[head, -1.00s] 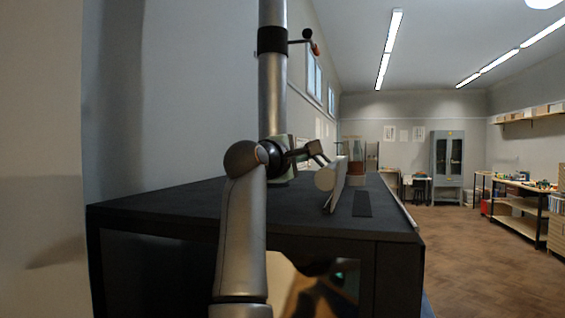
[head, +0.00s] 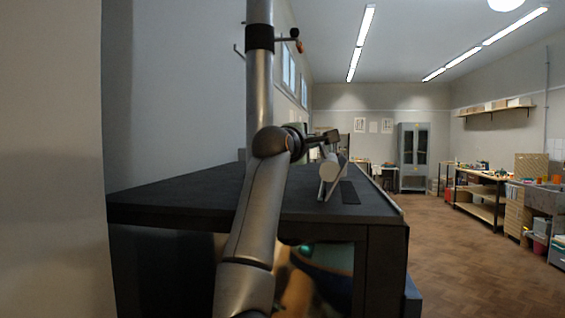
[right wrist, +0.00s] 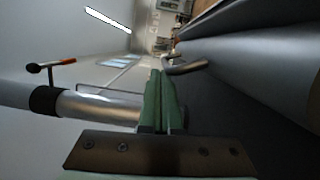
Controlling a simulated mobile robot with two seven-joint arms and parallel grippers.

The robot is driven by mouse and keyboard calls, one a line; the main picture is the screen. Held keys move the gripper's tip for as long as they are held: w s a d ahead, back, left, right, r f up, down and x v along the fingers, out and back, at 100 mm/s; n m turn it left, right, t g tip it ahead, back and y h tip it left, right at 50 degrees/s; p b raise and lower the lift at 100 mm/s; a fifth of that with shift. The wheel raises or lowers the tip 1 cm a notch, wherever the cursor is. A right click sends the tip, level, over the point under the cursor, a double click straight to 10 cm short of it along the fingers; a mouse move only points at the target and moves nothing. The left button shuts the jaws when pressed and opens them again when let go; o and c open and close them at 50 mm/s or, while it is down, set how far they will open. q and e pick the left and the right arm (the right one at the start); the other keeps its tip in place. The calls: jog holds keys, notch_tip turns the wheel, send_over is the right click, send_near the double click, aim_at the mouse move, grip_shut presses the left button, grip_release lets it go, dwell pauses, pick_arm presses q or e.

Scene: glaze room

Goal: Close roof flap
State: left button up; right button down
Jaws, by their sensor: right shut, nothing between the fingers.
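The roof flap (head: 333,184) is a pale plate with a thick round bar along it. It stands raised and tilted on the dark flat roof (head: 200,187), beside a dark rectangular patch (head: 350,192), possibly its opening. My right gripper (head: 333,136) is just above and beyond the flap. In the right wrist view its green fingers (right wrist: 159,78) are together and empty. A curved metal handle (right wrist: 187,67) on the grey flap (right wrist: 250,50) lies close to the right of the fingertips. I cannot tell whether they touch. My left gripper is out of view.
A vertical metal pipe (head: 260,90) rises from the roof, with a knobbed lever (head: 290,37) near its top. A wall fills the left side. The wooden floor (head: 460,260) on the right is open, with workbenches (head: 480,200) and a grey cabinet (head: 413,155) beyond.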

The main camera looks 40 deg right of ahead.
jog(key=s+d+m, duration=0.2)
jog(key=s+m, duration=0.1)
jog(key=shift+r+y+p, duration=0.3)
jog(key=shift+r+p, duration=0.1)
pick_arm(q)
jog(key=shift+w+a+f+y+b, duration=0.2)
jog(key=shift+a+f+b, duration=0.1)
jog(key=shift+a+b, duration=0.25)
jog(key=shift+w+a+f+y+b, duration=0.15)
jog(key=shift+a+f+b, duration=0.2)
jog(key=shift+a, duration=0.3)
pick_arm(e)
jog(key=shift+s+d+f+m+y, duration=0.4)
jog(key=shift+s+d+f+m, duration=0.2)
jog(key=shift+s+d+m, duration=0.55)
jog(key=shift+s+d+f+m+y, duration=0.4)
jog(key=shift+s+d+f+m, duration=0.35)
jog(key=shift+m, duration=0.75)
jog(key=shift+s+d+f+m+y, duration=0.45)
jog(key=shift+s+d+m, duration=0.35)
jog(key=shift+s+m, duration=0.4)
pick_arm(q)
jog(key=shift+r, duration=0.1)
pick_arm(e)
jog(key=shift+w+f, duration=0.1)
jog(key=shift+w, duration=0.05)
